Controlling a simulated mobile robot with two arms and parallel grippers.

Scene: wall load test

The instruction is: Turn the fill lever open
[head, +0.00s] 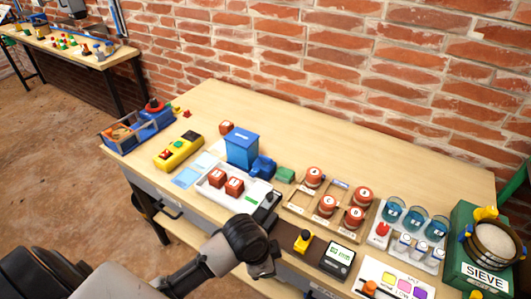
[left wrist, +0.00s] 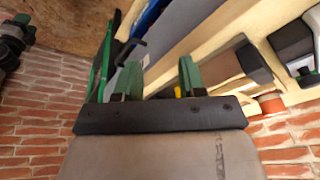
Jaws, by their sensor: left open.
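I cannot tell for sure which part is the fill lever. A yellow lever-like piece (head: 303,240) stands on a dark brown base near the table's front edge. A black-handled device (head: 267,207) stands just left of it, by a white tray. My left gripper (left wrist: 158,78) shows two green fingers spread apart, with nothing gripped. A small yellow bit (left wrist: 178,92) shows beside its right finger. In the head view my left arm reaches in front of the table's front edge, below the black-handled device, and the fingertips are hidden. My right gripper is not clearly seen.
The white tray (head: 209,193) holds red blocks. A wooden tray (head: 291,211) holds red jars. A small display unit (head: 338,259), blue beakers (head: 393,210) and a green sieve box (head: 462,235) stand to the right. A brick wall closes off the back. The table's rear is clear.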

